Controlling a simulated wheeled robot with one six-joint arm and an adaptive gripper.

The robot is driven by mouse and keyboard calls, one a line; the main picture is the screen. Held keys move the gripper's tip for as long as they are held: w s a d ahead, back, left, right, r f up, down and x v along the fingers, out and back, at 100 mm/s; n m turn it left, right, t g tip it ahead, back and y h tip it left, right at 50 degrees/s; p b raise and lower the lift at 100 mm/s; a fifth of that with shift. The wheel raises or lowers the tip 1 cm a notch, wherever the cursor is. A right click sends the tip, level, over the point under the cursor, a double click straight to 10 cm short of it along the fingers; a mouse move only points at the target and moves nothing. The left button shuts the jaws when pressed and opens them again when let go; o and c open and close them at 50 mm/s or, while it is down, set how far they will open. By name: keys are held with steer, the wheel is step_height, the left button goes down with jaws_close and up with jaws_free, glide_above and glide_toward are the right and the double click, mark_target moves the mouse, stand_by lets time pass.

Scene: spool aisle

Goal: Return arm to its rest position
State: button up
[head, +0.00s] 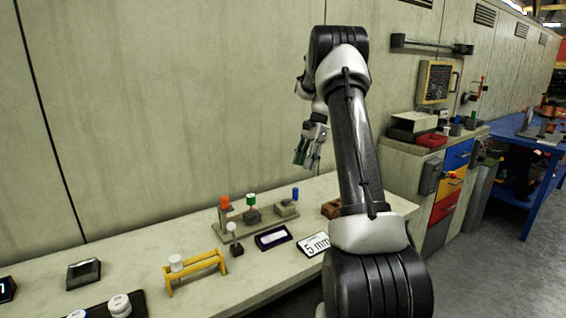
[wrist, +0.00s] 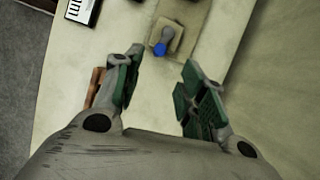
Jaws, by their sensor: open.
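My gripper (head: 308,150) hangs in the air above the back of the bench in the head view, fingers pointing down, with my arm raised in front of the wall. In the wrist view my gripper (wrist: 160,95) shows its two green-padded fingers spread apart with nothing between them. A blue-topped piece (wrist: 160,49) on a tan block lies below and beyond the fingertips, apart from them. The same blue-topped piece (head: 295,194) stands at the right end of a wooden rack (head: 262,226) in the head view.
The rack also holds an orange piece (head: 225,202) and a green spool (head: 251,199). A drawer cabinet (head: 450,185) and blue table (head: 520,135) are at right.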

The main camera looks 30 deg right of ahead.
steer(key=s+f+n+h, duration=0.1)
steer(key=s+f+n, duration=0.2)
steer(key=s+n, duration=0.2)
steer(key=s+a+r+n+t+h, duration=0.1)
steer(key=s+a+r+n, duration=0.3)
steer(key=s, duration=0.5)
steer(key=s+a+r+n+t+h, duration=0.1)
steer(key=s+a+r+n+t, duration=0.1)
steer(key=s+a+r, duration=0.3)
steer(key=s+a+r+n+t+h, duration=0.1)
steer(key=s+a+r+n, duration=0.3)
steer(key=s+a, duration=0.6)
steer(key=s+n+t, duration=0.1)
steer(key=s, duration=0.2)
steer(key=shift+s+a+r+n+h, duration=0.25)
steer(key=shift+s+a+n+h, duration=0.05)
steer(key=shift+s, duration=0.05)
